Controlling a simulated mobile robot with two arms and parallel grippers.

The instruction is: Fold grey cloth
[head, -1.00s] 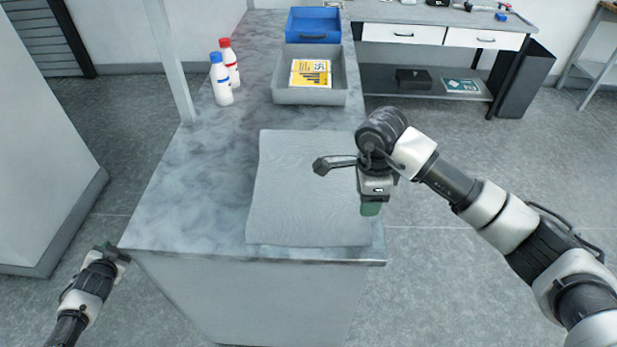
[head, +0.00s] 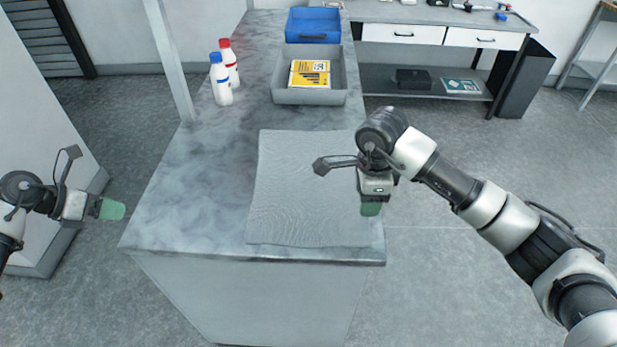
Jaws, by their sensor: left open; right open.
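The grey cloth (head: 300,195) lies flat and spread out near the front right of the grey marbled counter (head: 185,200). Its surface looks smooth, and no fold shows. My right gripper (head: 371,208) points down over the cloth's right edge, near the counter's right side, and hides part of that edge. I cannot tell whether it touches the cloth. My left gripper (head: 112,209) is off the counter to the left, pointing right, with its green fingertips apart from the counter and empty. Both grippers are open, though the gap between the fingers is hard to see.
A grey tray (head: 310,97) with a yellow box (head: 310,73) stands behind the cloth, and a blue bin (head: 313,25) stands behind that. Two white bottles, one with a blue cap (head: 220,80) and one with a red cap (head: 229,62), stand at left. The counter left of the cloth is clear.

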